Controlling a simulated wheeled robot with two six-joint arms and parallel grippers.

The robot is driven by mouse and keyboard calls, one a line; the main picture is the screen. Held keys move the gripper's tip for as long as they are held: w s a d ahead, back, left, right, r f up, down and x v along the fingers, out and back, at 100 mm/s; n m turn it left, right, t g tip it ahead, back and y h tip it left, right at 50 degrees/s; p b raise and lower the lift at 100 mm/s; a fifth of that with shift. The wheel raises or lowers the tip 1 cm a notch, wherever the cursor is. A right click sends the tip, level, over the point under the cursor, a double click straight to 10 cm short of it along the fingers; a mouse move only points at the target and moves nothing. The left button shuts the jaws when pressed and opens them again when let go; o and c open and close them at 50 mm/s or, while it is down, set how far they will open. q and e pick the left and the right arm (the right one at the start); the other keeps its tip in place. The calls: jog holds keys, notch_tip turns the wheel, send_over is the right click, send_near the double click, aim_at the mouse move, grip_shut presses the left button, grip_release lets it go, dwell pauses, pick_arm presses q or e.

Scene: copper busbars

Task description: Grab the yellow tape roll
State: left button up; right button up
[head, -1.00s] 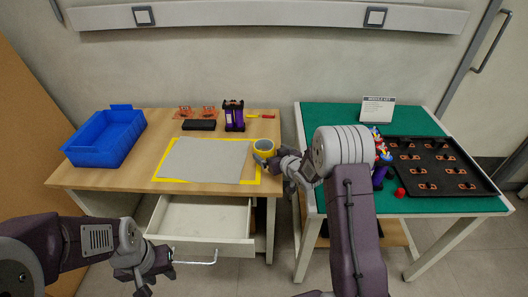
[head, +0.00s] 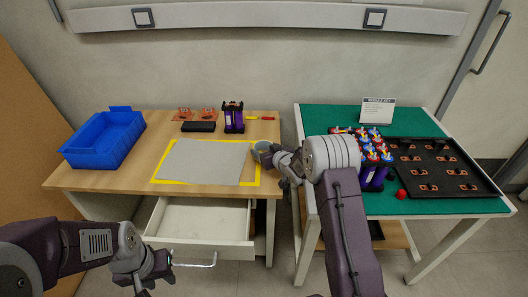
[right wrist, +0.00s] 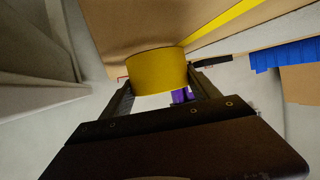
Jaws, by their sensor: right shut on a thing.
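The yellow tape roll (right wrist: 158,70) stands out in the right wrist view, held between the two fingers of my right gripper (right wrist: 160,85). In the head view my right gripper (head: 268,153) is at the right edge of the wooden table and mostly covers the roll. My right gripper is shut on the roll. I cannot tell whether the roll still touches the table. My left gripper (head: 155,284) hangs low in front of the drawer, with its fingers apart and nothing between them.
The wooden table (head: 130,180) carries a blue bin (head: 103,140), a grey mat (head: 205,162) with yellow border, a black block (head: 198,127) and a purple-black device (head: 233,117). Its drawer (head: 205,222) is open. A green-topped table (head: 440,205) stands right, with a black tray (head: 435,168) and purple modules (head: 373,177).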

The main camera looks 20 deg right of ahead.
notch_tip(320, 180, up, 10)
jog(key=p, duration=0.3)
